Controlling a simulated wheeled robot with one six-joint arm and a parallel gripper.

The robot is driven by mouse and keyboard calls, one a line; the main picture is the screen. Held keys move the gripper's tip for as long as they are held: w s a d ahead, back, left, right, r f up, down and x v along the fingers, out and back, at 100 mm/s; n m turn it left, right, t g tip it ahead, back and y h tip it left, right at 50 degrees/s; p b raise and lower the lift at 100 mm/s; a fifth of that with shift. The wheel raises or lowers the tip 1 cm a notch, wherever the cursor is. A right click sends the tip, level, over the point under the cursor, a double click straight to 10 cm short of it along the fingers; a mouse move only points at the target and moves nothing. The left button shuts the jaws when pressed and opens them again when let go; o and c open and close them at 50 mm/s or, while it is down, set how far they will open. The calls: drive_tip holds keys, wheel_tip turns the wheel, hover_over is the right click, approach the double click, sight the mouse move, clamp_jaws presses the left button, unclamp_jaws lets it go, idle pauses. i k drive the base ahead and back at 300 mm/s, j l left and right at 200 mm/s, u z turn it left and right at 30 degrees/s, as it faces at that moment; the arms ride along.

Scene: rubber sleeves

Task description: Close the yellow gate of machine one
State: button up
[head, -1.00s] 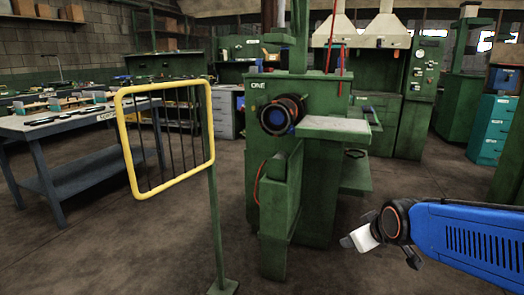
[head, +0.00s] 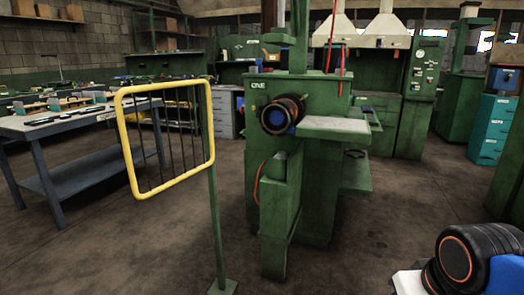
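The yellow gate (head: 128,178) is a rounded yellow tube frame with thin dark vertical bars. It hangs on a green post (head: 216,232) and swings out to the left of it, away from the machine. Green machine one (head: 312,90), marked "ONE", stands to the right of the post, with a dark round chuck with a blue centre (head: 280,116) on its front. The front of the machine is uncovered by the gate. My gripper (head: 405,284) shows only as a pale part at the bottom right, cut off by the picture edge. It is far from the gate, and its fingers cannot be made out.
A grey workbench (head: 75,128) with small parts stands behind the gate at left. A light flat table (head: 336,125) juts from the machine. Teal drawers (head: 492,130) stand at right. The floor (head: 130,255) in front of gate and machine is open.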

sight(122, 129)
drive_tip(key=i+j+u, duration=0.5)
drive_tip(key=u, duration=0.15)
drive_tip(key=i+j+u, duration=0.15)
drive_tip(key=u, duration=0.25)
drive_tip(key=i+u, duration=0.65)
drive_tip(key=u, duration=0.15)
drive_tip(key=i+j+u, duration=0.1)
drive_tip(key=i+u, duration=0.4)
drive_tip(key=i, duration=0.75)
drive_tip(key=i+j+z, duration=0.1)
drive_tip(key=i+z, duration=0.2)
drive_tip(key=i+j+z, duration=0.25)
drive_tip(key=i, duration=0.15)
drive_tip(key=i+j+z, duration=0.1)
drive_tip(key=z, duration=0.4)
drive_tip(key=j+z, duration=0.2)
drive_tip(key=z, duration=0.25)
drive_tip(key=i+j+z, duration=0.1)
drive_tip(key=j+z, duration=0.15)
drive_tip(key=z, duration=0.25)
drive_tip(key=j+z, duration=0.2)
drive_tip(key=z, duration=0.3)
drive_tip(key=j+z, duration=0.2)
drive_tip(key=z, duration=0.3)
drive_tip(key=k+j+z, duration=0.1)
drive_tip(key=z, duration=0.35)
drive_tip(key=k+j+z, duration=0.1)
drive_tip(key=z, duration=0.4)
drive_tip(key=j, duration=0.1)
